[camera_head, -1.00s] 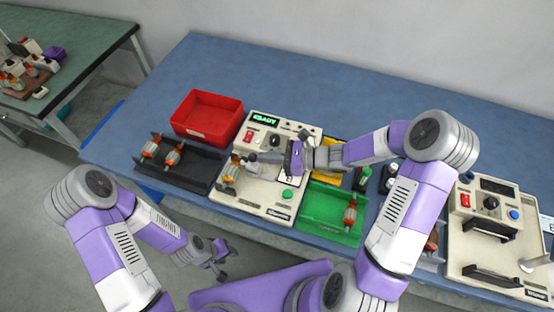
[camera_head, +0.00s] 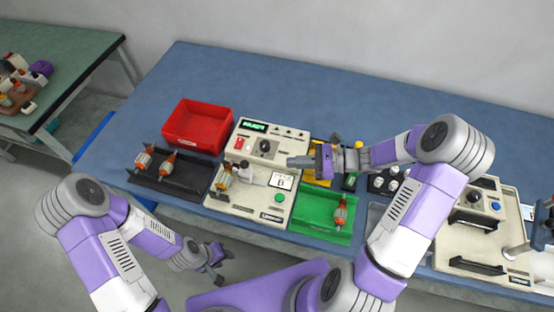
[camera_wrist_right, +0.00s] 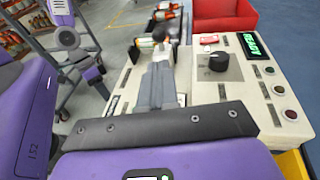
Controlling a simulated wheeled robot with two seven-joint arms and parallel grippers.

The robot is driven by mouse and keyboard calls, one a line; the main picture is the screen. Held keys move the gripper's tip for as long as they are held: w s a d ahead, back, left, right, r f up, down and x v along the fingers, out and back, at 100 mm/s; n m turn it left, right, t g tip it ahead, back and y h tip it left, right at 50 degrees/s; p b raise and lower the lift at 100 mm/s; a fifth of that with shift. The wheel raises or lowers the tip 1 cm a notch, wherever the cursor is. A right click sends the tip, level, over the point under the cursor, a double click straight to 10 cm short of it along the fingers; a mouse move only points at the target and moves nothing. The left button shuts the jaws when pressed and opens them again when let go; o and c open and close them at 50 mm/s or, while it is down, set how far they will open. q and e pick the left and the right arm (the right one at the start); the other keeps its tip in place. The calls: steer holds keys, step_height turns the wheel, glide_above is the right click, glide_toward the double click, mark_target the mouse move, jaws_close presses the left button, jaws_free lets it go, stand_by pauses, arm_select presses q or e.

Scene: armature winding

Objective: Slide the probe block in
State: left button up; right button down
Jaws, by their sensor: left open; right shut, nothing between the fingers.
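The tester (camera_head: 250,192) stands mid-table with a green READY display. An armature (camera_head: 223,177), orange with copper, rests at its left end. The probe block (camera_head: 245,172), pale with a dark knob, sits on the tester just right of the armature; I cannot tell whether they touch. My left gripper (camera_head: 218,266) is open and empty, low in front of the table.
A black tray (camera_head: 190,187) with two armatures lies left of the tester, a red bin (camera_head: 197,127) behind it. A green tray (camera_head: 318,231) with an armature lies right, near a yellow bin (camera_head: 312,177). Another machine (camera_head: 490,250) stands far right.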

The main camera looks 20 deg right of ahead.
steer(key=v, duration=0.2)
steer(key=shift+s+d, duration=0.15)
steer(key=shift+d, duration=0.15)
steer(key=shift+r, duration=0.1)
